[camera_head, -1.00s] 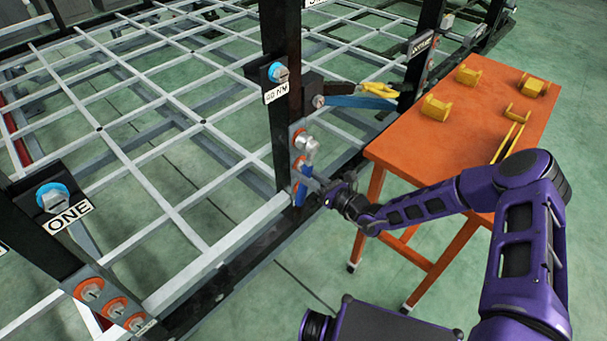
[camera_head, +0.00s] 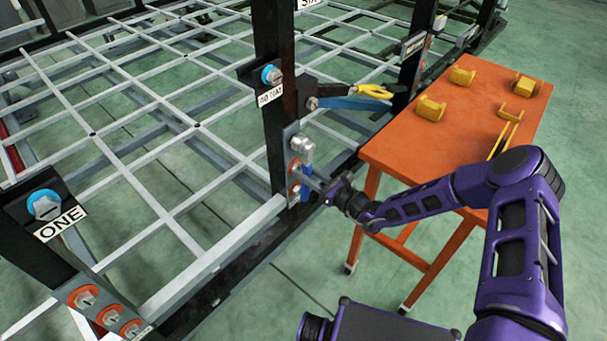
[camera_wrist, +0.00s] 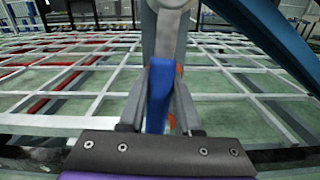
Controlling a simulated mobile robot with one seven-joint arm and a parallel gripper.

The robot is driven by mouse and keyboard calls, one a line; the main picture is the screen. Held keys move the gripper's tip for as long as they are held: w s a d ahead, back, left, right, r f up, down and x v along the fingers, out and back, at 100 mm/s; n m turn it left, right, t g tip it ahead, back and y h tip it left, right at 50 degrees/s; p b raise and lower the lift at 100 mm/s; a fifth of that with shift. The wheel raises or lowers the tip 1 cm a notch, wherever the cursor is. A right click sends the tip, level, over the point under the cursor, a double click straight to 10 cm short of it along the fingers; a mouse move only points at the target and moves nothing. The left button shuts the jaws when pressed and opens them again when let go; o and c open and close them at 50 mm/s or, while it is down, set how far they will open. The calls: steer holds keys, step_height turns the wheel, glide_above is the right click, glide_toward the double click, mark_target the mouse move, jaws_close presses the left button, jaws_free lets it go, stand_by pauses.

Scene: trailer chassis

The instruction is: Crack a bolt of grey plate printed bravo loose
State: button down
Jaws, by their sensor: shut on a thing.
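My gripper (camera_head: 316,182) is shut on the blue handle of a wrench (camera_head: 305,194). The handle runs upright between the fingers, and its blue grip with a grey shank above (camera_wrist: 160,92) shows in the wrist view. The silver wrench head (camera_head: 297,143) is at the top of a grey plate (camera_head: 291,130) on the black post, over its upper bolt position. I cannot tell whether it is fully seated. Two bolts with orange washers (camera_head: 295,167) show lower on that plate. I cannot read any print on this plate; my gripper and the wrench partly cover it.
An orange table (camera_head: 400,150) with yellow holders (camera_head: 430,108) stands right of the post. Another plate with orange-washered bolts (camera_head: 108,315) is at lower left, below the sign ONE (camera_head: 60,223).

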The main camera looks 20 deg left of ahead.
mark_target(312, 164)
steer(key=shift+w+r, duration=0.25)
steer(key=shift+w+d+n, duration=0.2)
steer(key=shift+w+n, duration=0.3)
steer(key=shift+n, duration=0.4)
steer(key=shift+w+d+n, duration=0.15)
steer(key=shift+w+n, duration=0.35)
steer(key=shift+n, duration=0.2)
steer(key=shift+w+d+r, duration=0.1)
steer(key=shift+w, duration=0.05)
steer(key=shift+w+n, duration=0.1)
steer(key=shift+n, duration=0.2)
steer(key=shift+w+d+r+n+b, duration=0.2)
steer(key=shift+w+n, duration=0.1)
steer(key=shift+n, duration=0.1)
steer(key=shift+w+d+r+n+b, duration=0.15)
steer(key=shift+w+n, duration=0.1)
steer(key=shift+n, duration=0.15)
steer(key=shift+a, duration=0.1)
steer(key=shift+s+f+m, duration=0.15)
steer(key=shift+s+m, duration=0.05)
steer(key=shift+m, duration=0.1)
